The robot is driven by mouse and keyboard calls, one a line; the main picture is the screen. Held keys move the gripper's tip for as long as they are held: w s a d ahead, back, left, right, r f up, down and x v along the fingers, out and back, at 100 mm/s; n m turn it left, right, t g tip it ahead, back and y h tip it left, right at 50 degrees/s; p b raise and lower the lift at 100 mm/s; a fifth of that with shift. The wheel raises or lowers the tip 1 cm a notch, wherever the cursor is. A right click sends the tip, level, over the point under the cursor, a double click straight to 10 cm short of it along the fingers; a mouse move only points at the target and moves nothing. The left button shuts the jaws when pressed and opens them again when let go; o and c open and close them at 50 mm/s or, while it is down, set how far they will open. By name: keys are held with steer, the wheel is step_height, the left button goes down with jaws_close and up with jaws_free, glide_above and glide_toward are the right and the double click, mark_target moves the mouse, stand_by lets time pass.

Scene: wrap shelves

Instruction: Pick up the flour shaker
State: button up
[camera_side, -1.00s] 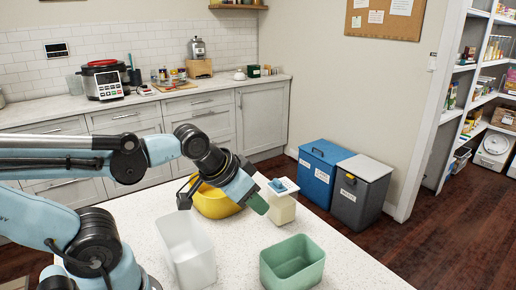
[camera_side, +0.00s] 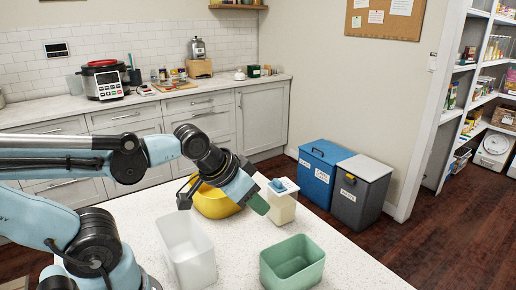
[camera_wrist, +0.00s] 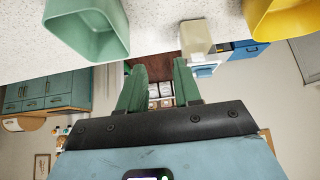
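The likely flour shaker is a cream, squarish container (camera_side: 283,210) with a white and blue top, upright on the speckled counter. In the wrist view its pale body (camera_wrist: 196,36) appears inverted, right of the fingers. My gripper (camera_side: 258,204) is just left of the shaker in the side view, tilted down beside its upper part. In the wrist view my gripper (camera_wrist: 160,70) has its two green fingers apart with nothing between them. Whether a finger touches the shaker cannot be told.
A yellow bowl (camera_side: 215,207) stands behind my gripper. A translucent white bin (camera_side: 190,262) and a green bin (camera_side: 291,272) stand in front on the counter (camera_side: 345,262). The counter right of the shaker is clear. Blue (camera_side: 315,180) and grey (camera_side: 355,204) lidded bins stand beyond.

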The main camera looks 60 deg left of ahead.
steer(key=o, duration=1.2)
steer(key=m+g+y, duration=0.6)
steer(key=m+y, duration=0.7)
steer(key=m, duration=0.6)
glide_toward(287, 191)
steer(key=shift+y, duration=0.3)
steer(key=x, duration=0.8)
steer(key=f+x, duration=0.1)
steer(key=x, duration=0.4)
steer(key=shift+w+d, duration=0.2)
